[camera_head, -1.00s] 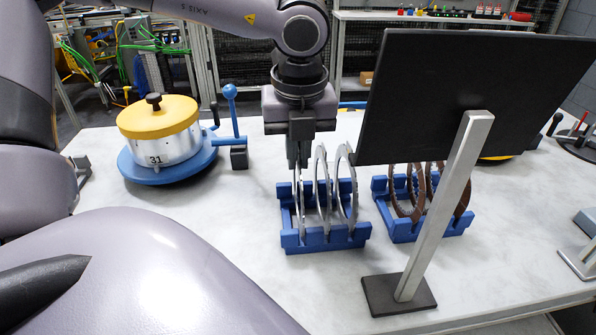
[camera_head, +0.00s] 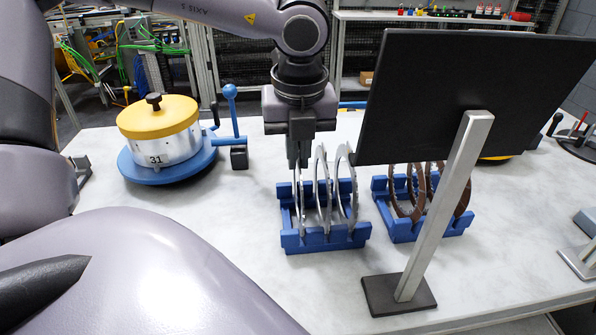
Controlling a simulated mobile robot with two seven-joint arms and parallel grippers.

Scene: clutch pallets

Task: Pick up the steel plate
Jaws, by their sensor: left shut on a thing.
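Three thin steel plates stand upright side by side in the slots of a blue rack (camera_head: 325,240) on the table. The leftmost steel plate (camera_head: 300,205) is right under my left gripper (camera_head: 298,162). The gripper points straight down and is shut on the top edge of this plate. The plate's lower part is still within the rack. The middle steel plate (camera_head: 323,180) and the right steel plate (camera_head: 345,185) stand free of the gripper. My fingertips partly hide the top of the held plate. My right gripper does not show.
A second blue rack (camera_head: 405,232) holds brown toothed discs (camera_head: 416,195). A black monitor (camera_head: 470,90) on a metal stand (camera_head: 445,205) blocks part of the view. A silver pot-like housing (camera_head: 165,148) with a yellow lid sits on a blue base at left.

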